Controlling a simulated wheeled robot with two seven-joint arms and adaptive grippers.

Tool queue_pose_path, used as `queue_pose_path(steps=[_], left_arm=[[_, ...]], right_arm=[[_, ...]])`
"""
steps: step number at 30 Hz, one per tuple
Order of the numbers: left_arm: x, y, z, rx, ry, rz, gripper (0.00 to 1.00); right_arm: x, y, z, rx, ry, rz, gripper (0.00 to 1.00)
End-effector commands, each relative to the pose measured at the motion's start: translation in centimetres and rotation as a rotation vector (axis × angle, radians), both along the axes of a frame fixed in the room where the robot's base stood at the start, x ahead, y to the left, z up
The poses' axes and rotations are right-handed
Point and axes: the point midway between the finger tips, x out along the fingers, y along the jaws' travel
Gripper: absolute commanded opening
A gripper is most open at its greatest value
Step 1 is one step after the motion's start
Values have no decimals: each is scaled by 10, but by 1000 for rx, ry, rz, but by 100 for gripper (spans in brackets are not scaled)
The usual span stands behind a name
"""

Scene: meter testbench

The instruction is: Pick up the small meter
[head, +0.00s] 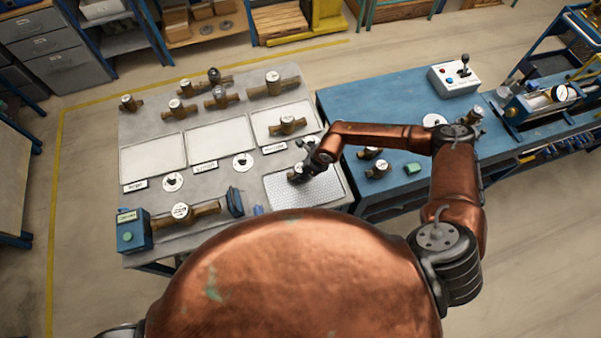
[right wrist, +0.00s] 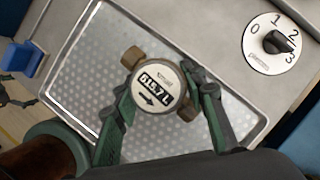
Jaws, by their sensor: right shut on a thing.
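In the head view the small meter (head: 295,176) is partly hidden by my right gripper (head: 301,172), above the tray at the grey bench's right front. My left gripper is not in view.
The grey bench (head: 150,200) holds several other brass meters at the back and a larger meter (head: 181,211) in a fixture at the front. A numbered dial (right wrist: 280,42) is beside the tray. The blue bench (head: 375,100) to the right carries small meters and a green block (head: 413,168).

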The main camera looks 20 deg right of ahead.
Motion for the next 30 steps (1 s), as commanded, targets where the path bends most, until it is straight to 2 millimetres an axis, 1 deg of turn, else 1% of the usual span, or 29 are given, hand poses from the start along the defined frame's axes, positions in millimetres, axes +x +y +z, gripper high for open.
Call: queue_pose_path(steps=[1, 4, 12, 17, 20, 21, 23, 30], left_arm=[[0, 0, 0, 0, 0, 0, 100], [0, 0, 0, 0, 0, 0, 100], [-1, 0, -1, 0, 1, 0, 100], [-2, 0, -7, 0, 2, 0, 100], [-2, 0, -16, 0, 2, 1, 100], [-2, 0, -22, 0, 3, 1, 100], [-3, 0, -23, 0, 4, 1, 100], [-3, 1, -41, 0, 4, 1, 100]], right_arm=[[0, 0, 0, -1, -1, 0, 6], [0, 0, 0, -1, -1, 0, 0], [1, 0, 2, 1, -2, 0, 0], [2, 1, 10, 3, -4, 1, 0], [2, 1, 22, 3, -6, 2, 0], [2, 1, 30, 2, -7, 2, 0], [-9, -3, 41, 2, -4, 4, 0], [-52, -17, 92, 0, -5, 4, 0]])
